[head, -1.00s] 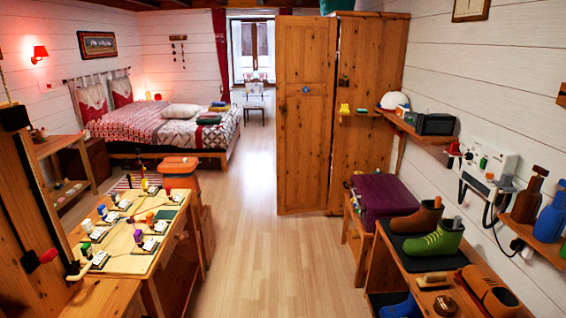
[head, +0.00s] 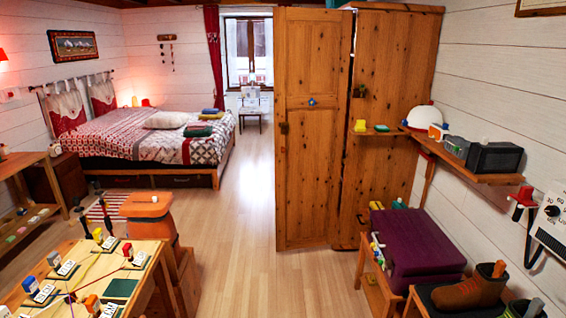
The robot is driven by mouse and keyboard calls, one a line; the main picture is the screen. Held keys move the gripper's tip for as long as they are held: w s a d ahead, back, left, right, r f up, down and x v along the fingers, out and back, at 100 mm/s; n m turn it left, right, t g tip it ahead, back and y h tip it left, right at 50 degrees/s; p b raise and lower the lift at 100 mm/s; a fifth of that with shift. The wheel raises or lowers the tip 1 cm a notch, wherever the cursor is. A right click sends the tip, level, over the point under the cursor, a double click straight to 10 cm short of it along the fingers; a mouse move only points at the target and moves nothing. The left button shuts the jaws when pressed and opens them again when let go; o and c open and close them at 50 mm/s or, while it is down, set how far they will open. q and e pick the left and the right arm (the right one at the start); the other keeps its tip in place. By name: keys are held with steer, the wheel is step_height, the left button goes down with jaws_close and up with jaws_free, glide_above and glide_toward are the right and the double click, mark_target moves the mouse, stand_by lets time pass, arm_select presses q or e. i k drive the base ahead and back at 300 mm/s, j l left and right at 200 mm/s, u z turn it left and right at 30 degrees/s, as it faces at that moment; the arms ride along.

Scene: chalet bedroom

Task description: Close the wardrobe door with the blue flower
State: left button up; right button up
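The wooden wardrobe (head: 393,80) stands against the right wall beyond the shelves. Its door with the small blue flower (head: 312,101) stands ajar, swung out to the left of the wardrobe body, with a narrow dark gap along its right edge. A dark handle (head: 284,128) sits near the door's left edge. The door's lower end is just above the floor. Neither of my grippers shows in the head view, and nothing touches the door.
Clear wood floor (head: 235,235) leads up to the door. A table with cables and small blocks (head: 120,289) and an orange-topped stool (head: 146,205) stand at left. A purple case (head: 418,240) on a low bench and a wall shelf (head: 460,170) narrow the right side.

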mark_target(312, 47)
steer(key=i+j+z, duration=0.1)
steer(key=i, duration=0.45)
steer(key=i+j+z, duration=0.1)
steer(key=i, duration=0.5)
steer(key=i+j+z, duration=0.15)
steer(key=i, duration=0.4)
steer(key=j, duration=0.1)
